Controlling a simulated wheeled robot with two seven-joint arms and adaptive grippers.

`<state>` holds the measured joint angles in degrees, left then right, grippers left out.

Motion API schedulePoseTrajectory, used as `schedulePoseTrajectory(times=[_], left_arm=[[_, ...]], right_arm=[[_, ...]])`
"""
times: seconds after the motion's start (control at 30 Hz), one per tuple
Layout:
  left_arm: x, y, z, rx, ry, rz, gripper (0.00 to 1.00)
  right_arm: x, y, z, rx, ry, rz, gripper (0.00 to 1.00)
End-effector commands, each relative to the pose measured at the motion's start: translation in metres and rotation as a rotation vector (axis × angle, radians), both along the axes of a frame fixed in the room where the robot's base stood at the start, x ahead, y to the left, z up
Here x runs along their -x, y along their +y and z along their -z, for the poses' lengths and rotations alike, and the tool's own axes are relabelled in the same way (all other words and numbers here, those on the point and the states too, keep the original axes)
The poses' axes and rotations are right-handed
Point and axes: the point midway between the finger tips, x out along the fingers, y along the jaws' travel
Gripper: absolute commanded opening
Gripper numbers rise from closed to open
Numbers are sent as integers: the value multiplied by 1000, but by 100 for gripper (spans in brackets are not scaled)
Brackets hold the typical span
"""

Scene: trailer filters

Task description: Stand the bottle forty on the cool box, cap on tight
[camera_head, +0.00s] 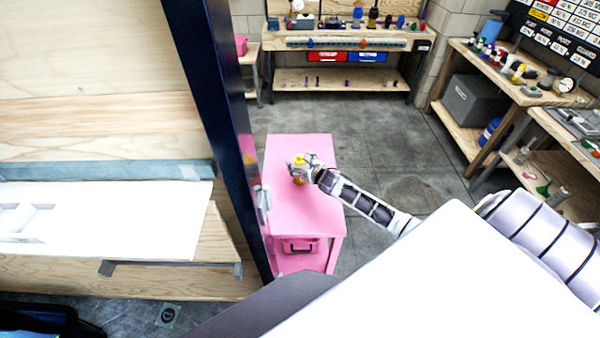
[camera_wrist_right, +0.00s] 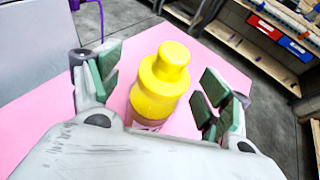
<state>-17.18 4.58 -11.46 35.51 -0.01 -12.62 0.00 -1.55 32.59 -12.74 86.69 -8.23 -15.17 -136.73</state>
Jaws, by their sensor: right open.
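In the head view the bottle (camera_head: 298,178) shows small at my right gripper. My right gripper (camera_head: 300,164) is open; in the right wrist view its green-padded fingers (camera_wrist_right: 160,92) are on either side of the bottle, with gaps between pads and bottle. The cap is on the bottle; how tight it is I cannot tell. A grey box (camera_head: 473,102) sits on the lower shelf of the right bench; whether it is the cool box I cannot tell. My left gripper is not in view.
A dark blue post (camera_head: 222,130) stands just left of the pink table. A wooden bench (camera_head: 345,42) with red and blue bins is at the back. Right benches (camera_head: 520,75) hold several small bottles and tools. The grey floor (camera_head: 400,150) between is clear.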

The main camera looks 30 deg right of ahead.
Motion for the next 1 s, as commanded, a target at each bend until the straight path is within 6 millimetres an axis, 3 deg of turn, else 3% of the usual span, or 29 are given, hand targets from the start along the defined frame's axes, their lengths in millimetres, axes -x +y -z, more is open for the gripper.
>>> schedulePoseTrajectory(times=[0.17, 0.77, 1.0], left_arm=[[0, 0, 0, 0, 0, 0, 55], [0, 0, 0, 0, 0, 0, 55], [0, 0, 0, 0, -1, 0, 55]], right_arm=[[0, 0, 0, 0, 0, 0, 77], [0, 0, 0, 0, 0, 0, 0], [-1, 0, -2, 0, -3, -1, 0]])
